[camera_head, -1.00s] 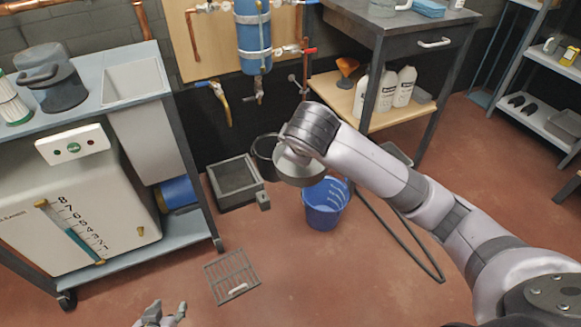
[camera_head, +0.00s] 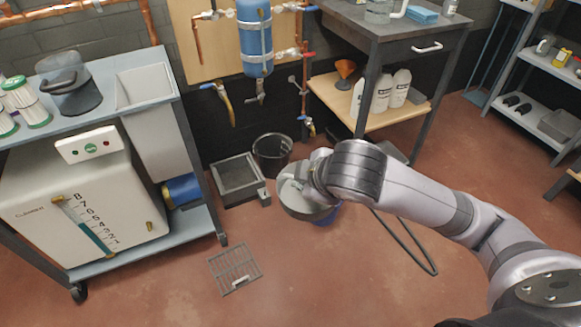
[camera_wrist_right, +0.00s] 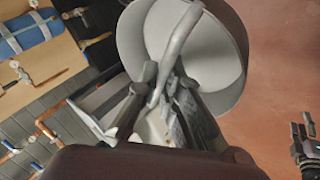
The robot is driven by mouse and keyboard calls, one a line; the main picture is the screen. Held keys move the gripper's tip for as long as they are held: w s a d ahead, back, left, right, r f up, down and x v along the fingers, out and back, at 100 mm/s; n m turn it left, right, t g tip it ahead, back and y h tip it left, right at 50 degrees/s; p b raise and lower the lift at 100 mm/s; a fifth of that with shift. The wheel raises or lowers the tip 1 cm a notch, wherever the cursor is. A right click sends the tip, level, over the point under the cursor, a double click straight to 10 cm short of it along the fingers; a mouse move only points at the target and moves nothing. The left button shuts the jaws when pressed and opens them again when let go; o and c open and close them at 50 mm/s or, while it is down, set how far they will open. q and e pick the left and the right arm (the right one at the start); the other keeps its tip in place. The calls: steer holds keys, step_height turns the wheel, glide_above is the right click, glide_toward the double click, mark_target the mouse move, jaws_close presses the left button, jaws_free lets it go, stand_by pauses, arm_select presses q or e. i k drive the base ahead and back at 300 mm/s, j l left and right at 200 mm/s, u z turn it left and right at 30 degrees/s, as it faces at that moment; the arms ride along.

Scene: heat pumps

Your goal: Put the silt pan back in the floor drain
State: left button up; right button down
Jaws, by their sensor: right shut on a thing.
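The silt pan (camera_head: 306,208) is a round grey pan with a bail handle. My right gripper (camera_head: 312,180) is shut on it and holds it in the air right of the drain. In the right wrist view the handle (camera_wrist_right: 178,50) runs down between the fingers (camera_wrist_right: 160,95), with the pan (camera_wrist_right: 222,50) beyond them. The floor drain (camera_head: 262,187) is a grey square box by the wall, open on top. Its grate (camera_head: 235,268) lies on the floor in front. My left gripper (camera_wrist_right: 300,132) shows small at the right wrist view's edge, fingers apart; it is outside the head view.
A black bucket (camera_head: 272,152) stands behind the drain. A wheeled bench (camera_head: 150,258) stands left, and a shelf table with white bottles (camera_head: 399,88) at the back. Floor around the grate is clear.

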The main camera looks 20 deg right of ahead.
mark_target(238, 183)
steer(key=i+l, duration=0.15)
steer(key=l, duration=0.25)
steer(key=i+l, duration=0.1)
steer(key=l, duration=0.25)
steer(key=i+l, duration=0.15)
steer(key=l, duration=0.25)
steer(key=l+u, duration=0.25)
steer(key=u, duration=0.2)
steer(key=i+l+u, duration=0.1)
steer(key=l+u, duration=0.5)
steer(key=u, duration=0.25)
